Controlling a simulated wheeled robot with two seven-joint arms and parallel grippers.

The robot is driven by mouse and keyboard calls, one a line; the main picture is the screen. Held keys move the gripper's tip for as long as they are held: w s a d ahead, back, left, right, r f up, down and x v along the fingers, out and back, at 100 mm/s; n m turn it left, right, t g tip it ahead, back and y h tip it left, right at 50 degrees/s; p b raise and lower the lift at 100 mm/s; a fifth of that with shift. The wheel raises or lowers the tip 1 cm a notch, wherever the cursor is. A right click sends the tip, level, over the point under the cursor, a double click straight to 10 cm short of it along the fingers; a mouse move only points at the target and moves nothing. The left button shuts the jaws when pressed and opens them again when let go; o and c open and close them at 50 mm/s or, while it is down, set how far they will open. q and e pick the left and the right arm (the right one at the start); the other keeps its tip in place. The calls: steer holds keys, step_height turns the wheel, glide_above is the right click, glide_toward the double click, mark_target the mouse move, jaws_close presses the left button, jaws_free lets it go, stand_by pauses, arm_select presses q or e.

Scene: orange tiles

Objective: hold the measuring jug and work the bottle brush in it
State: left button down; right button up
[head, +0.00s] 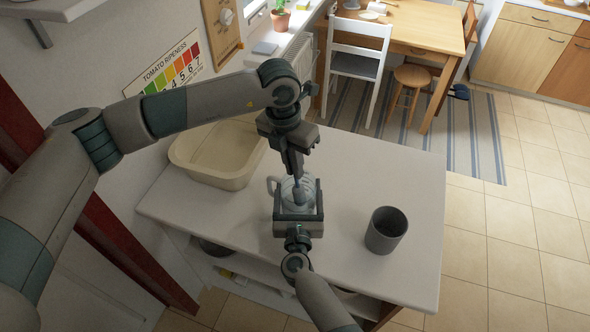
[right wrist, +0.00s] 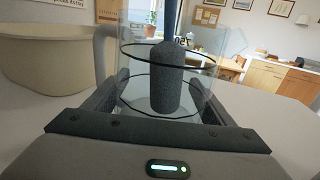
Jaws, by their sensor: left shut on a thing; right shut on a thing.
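The clear measuring jug (head: 289,190) stands on the white counter, its handle on the left. My right gripper (head: 298,202) is shut on the jug from the near side; in the right wrist view its fingers lie on both sides of the jug (right wrist: 130,75). My left gripper (head: 293,158) is above the jug, pointing down, shut on the bottle brush (head: 299,192). In the right wrist view the grey brush head (right wrist: 166,80) is inside the jug, upright, with its lower end near the jug's bottom. The top of the brush is hidden by the left gripper.
A cream basin (head: 178,156) stands on the counter (head: 342,168) to the left of the jug. A dark grey cup (head: 386,230) stands to the right. The counter between jug and cup is clear. A table, chair and stool are farther back.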

arm_select(q)
steer(key=shift+a+r, duration=0.2)
steer(key=shift+r, duration=1.6)
steer(key=shift+a+r, duration=0.2)
steer(key=shift+r, duration=1.6)
steer(key=shift+a+r, duration=0.2)
steer(key=shift+r, duration=1.6)
steer(key=shift+r, duration=2.5)
arm_select(e)
steer(key=o, duration=1.5)
steer(key=shift+c, duration=0.2)
steer(key=shift+s, duration=0.1)
